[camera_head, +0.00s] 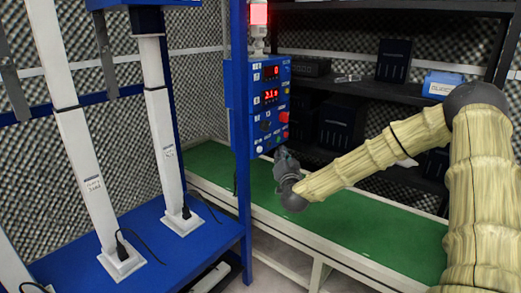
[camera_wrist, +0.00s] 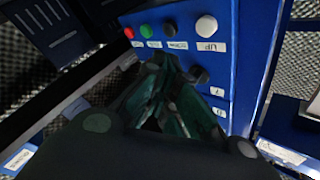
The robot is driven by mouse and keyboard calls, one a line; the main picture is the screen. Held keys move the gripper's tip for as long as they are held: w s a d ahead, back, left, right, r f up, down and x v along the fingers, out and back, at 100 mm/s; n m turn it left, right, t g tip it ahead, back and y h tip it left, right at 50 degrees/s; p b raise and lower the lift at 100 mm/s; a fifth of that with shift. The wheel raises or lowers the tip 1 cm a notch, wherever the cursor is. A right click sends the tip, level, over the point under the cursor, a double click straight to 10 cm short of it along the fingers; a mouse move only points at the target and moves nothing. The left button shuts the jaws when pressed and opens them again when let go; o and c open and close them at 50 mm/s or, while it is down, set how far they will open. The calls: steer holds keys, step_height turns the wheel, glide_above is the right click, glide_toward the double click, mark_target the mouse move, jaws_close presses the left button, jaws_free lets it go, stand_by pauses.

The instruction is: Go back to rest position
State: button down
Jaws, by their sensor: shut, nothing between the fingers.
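My gripper (camera_head: 281,160) is at the end of my arm, which reaches in from the right of the head view in a pale yellow cover. It is shut and empty, close to the lower part of a blue control panel (camera_head: 262,108). In the wrist view my gripper's fingers (camera_wrist: 172,65) point at the panel (camera_wrist: 240,60), close to its buttons. A white button (camera_wrist: 206,26), a green button (camera_wrist: 146,31) and a red button (camera_wrist: 129,33) show there. I cannot tell whether the fingertips touch the panel.
A green-topped bench (camera_head: 370,235) runs below my arm. A blue platform (camera_head: 185,250) with white posts stands at left. A dark shelf (camera_head: 430,100) with boxes is behind my arm. A blue post (camera_head: 240,190) carries the panel, with a red lamp (camera_head: 258,14) above.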

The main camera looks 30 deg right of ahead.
stand_by(0.7)
steer(key=s+a+f+n+g+y, duration=0.2)
steer(key=s+a+f+n+y, duration=0.15)
steer(key=a+f, duration=0.7)
steer(key=s+a+f+n+g+y, duration=0.35)
steer(key=a+f, duration=0.45)
steer(key=f, duration=0.5)
steer(key=s+a+f+n+g+y, duration=0.1)
steer(key=s+a+f+g, duration=0.3)
steer(key=s+f, duration=0.6)
steer(key=s+a+f+n+g+y, duration=0.1)
steer(key=s+a+f+n+g, duration=0.1)
steer(key=s+a+f, duration=0.65)
steer(key=s+d+f+n+g+h, duration=0.1)
steer(key=s+f+g, duration=0.15)
steer(key=s, duration=1.05)
steer(key=s+d+f+n+g, duration=0.1)
steer(key=s+g, duration=0.3)
steer(key=s, duration=0.8)
step_height(320, 180, up, 24)
steer(key=p, duration=2.4)
steer(key=shift+p, duration=0.4)
steer(key=shift+a, duration=0.1)
